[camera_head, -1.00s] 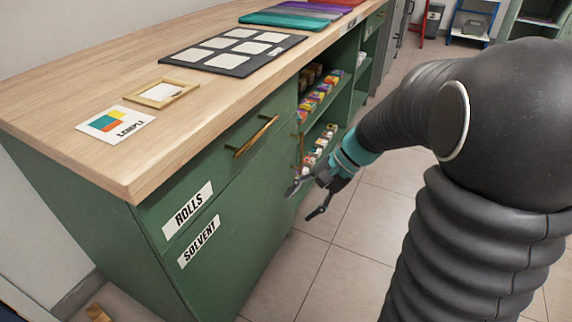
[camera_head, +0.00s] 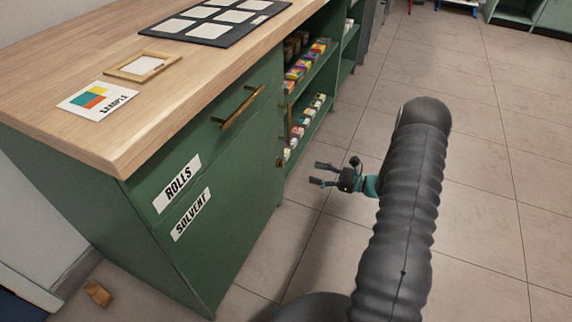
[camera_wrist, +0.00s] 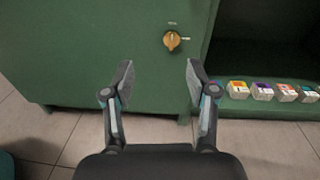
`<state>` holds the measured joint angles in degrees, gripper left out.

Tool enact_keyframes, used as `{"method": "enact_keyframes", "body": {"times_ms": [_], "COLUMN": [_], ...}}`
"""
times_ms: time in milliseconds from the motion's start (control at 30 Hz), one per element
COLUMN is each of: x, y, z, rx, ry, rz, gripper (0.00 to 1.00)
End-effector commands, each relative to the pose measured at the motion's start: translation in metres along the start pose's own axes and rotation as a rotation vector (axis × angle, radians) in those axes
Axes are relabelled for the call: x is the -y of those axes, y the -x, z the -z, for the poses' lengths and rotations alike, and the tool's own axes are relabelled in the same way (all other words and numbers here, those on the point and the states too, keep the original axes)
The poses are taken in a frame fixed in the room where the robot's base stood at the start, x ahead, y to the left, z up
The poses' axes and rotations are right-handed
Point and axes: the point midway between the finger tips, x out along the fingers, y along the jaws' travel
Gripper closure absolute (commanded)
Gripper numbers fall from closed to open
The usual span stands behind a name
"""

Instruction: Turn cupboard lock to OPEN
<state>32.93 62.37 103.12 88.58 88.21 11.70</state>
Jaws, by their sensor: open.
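The cupboard lock is a small round brass knob (camera_wrist: 172,41) on the green door, near the door's right edge in the wrist view. Small white marks sit above it and to its right, too small to read. In the head view the knob (camera_head: 280,162) shows at the door's edge beside the shelves. The green cupboard door (camera_head: 228,235) bears a SOLVENT label and looks closed. My gripper (camera_head: 316,174) is open and empty, in front of the door and apart from it.
Open shelves with small colourful boxes (camera_wrist: 262,90) lie right of the door. A drawer labelled ROLLS with a brass handle (camera_head: 240,108) is above the door. The wooden countertop (camera_head: 140,125) overhangs the front. The tiled floor (camera_head: 480,180) on the right is clear.

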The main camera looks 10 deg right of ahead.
Motion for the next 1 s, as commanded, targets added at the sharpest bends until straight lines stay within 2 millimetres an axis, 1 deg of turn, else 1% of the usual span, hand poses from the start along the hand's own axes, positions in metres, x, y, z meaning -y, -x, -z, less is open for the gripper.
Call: {"method": "enact_keyframes", "body": {"times_ms": [33,133,267,367,467,800,1000], "x": [0.003,0.007,0.009,0.010,0.010,0.015,0.017], "y": [0.004,0.008,0.006,-0.005,-0.021,-0.084,-0.113], "z": [0.010,0.020,0.024,0.023,0.022,0.020,0.020], "rx": [0.013,0.029,0.036,0.036,0.036,0.035,0.034], "ry": [-0.020,-0.042,-0.052,-0.051,-0.051,-0.050,-0.050], "rz": [0.026,0.059,0.072,0.070,0.069,0.068,0.068], "gripper": [0.42,0.42,0.42,0.42,0.42,0.42,0.42]}}
